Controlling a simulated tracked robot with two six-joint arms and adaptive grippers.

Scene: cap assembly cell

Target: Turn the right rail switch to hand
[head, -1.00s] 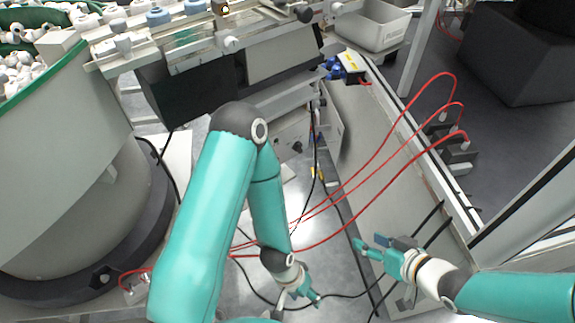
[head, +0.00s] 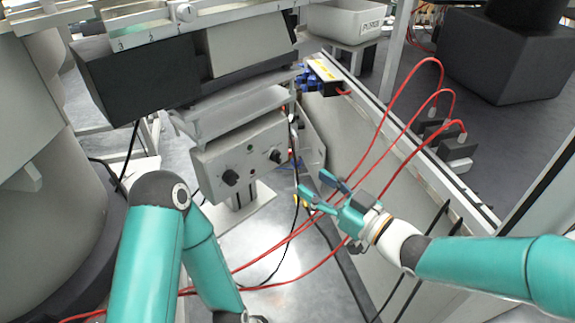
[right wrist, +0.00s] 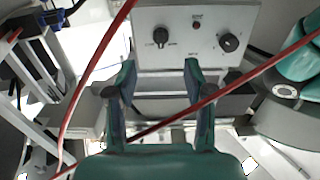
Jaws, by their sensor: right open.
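The right knob (head: 275,156), taken as the right rail switch, shows at the left in the right wrist view (right wrist: 160,36), which looks turned around. The other knob (head: 230,178) also shows in the right wrist view (right wrist: 228,42). Its lettering is too small to read. My right gripper (head: 318,184) is open and empty, to the right of the box and apart from it. Its fingers (right wrist: 159,76) point at the box. My left gripper is out of view.
Red hoses (head: 375,150) arch beside my right gripper, and one crosses in front of its fingers in the right wrist view (right wrist: 95,75). A grey wall panel (head: 355,140) stands to the right. A blue connector block (head: 312,78) sits above.

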